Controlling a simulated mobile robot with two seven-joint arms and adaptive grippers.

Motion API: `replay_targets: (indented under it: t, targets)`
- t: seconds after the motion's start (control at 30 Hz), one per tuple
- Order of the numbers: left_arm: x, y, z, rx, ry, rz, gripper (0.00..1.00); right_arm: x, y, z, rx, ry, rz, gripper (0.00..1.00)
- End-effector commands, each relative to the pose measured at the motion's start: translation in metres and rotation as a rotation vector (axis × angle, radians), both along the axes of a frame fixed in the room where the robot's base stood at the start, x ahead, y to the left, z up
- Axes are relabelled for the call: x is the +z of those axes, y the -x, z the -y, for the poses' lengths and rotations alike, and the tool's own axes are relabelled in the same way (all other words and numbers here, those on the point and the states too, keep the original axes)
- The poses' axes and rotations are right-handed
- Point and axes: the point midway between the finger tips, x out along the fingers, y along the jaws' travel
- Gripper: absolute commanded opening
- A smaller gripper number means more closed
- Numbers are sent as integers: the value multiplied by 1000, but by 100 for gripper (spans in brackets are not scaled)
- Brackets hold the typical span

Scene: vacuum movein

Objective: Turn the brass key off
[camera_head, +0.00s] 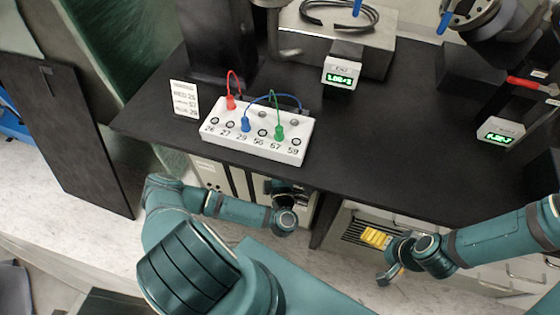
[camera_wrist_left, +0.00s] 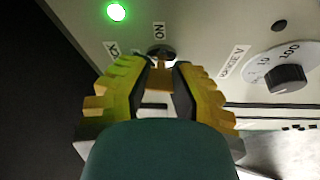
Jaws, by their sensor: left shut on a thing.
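The brass key (camera_wrist_left: 162,75) sits in a dark round switch on a light grey panel, just below a label reading ON. My left gripper (camera_wrist_left: 166,82) has its yellow fingers and dark pads shut on the key, from both sides. The key's lower part is hidden by the gripper. A round green lamp (camera_wrist_left: 116,12) on the panel is lit. In the head view my left gripper (camera_head: 289,190) reaches to the cabinet under the bench, and the key cannot be made out there.
A dial (camera_wrist_left: 287,77) marked 10 and 100 is right of the key. The black bench (camera_head: 400,150) overhangs the cabinets and carries a white socket box (camera_head: 258,135) with coloured cables and a green-lit display (camera_head: 341,75). A black panel (camera_head: 75,140) stands at left.

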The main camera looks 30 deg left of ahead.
Motion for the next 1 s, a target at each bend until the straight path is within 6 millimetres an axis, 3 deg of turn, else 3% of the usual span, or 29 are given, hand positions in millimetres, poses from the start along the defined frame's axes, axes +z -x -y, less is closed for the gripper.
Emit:
replay_targets:
  t: [0.4,0.97,1.0]
  targets:
    - [4,-1,-5,12,183,56,0,8,2,0,1,0,-4,100]
    - [3,-1,-6,14,210,63,0,9,2,0,2,-1,-5,100]
    - [3,-1,-6,14,209,62,30,9,2,0,2,-1,-5,100]
